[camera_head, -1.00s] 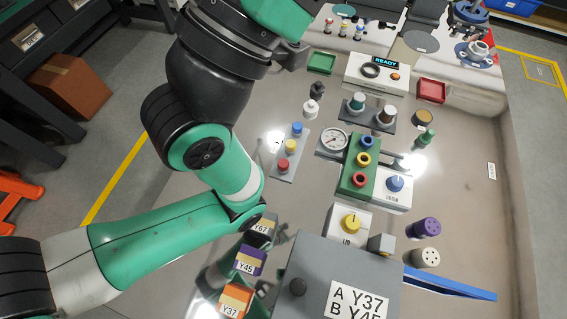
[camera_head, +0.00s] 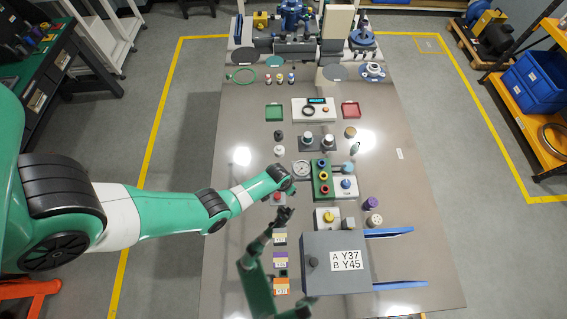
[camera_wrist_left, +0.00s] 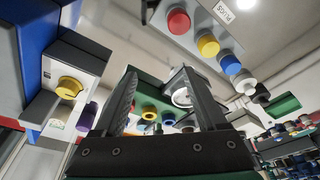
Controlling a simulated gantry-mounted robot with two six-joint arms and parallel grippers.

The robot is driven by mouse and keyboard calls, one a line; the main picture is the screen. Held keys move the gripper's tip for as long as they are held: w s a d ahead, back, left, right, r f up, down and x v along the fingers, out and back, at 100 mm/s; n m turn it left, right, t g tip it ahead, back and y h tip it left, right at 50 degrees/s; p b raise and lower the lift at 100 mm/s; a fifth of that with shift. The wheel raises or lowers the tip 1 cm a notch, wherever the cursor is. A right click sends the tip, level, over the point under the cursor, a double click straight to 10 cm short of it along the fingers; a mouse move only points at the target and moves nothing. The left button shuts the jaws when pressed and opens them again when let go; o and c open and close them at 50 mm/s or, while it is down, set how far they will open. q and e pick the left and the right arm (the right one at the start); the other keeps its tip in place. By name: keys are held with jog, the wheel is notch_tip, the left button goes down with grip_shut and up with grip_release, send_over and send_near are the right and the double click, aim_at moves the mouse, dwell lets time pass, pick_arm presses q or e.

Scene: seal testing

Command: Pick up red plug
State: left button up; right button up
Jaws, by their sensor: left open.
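The red plug (camera_head: 278,197) stands at the near end of a grey plug plate, partly covered by my left wrist in the head view. In the left wrist view the red plug (camera_wrist_left: 178,20) is at the top, beside a yellow plug (camera_wrist_left: 208,45) and a blue plug (camera_wrist_left: 231,65) in a row. My left gripper (camera_head: 286,212) is low over the table, close to the near end of the plate. Its two dark fingers show spread and empty in the left wrist view (camera_wrist_left: 160,90). The red plug is outside the fingers. My right gripper is not seen.
A green block (camera_head: 323,190) with colored ports and a round gauge (camera_head: 301,169) stand right of the plate. A grey box (camera_head: 350,278) marked Y37 and Y45 stands nearer. Labelled blocks (camera_head: 281,260) sit left of it. The table's left side looks clear; its surface is glossy.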

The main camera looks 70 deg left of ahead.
pick_arm(q)
jog(key=s+r+n+g+p, duration=0.1)
jog(key=s+r+p, duration=0.4)
jog(key=s+r, duration=0.1)
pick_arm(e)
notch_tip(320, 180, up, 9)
pick_arm(q)
jog(key=b, duration=0.7)
send_over(277, 195)
jog(key=f, duration=0.7)
jog(key=shift+s+d+f, duration=0.2)
jog(key=shift+d, duration=0.1)
jog(key=shift+r, duration=0.1)
jog(key=f+b, duration=0.5)
jog(key=shift+w+a+f+b, duration=0.1)
jog(key=shift+a+f+b, duration=0.1)
jog(key=shift+b, duration=0.15)
jog(key=shift+r, duration=0.2)
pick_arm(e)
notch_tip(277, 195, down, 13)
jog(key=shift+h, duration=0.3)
pick_arm(q)
grip_shut()
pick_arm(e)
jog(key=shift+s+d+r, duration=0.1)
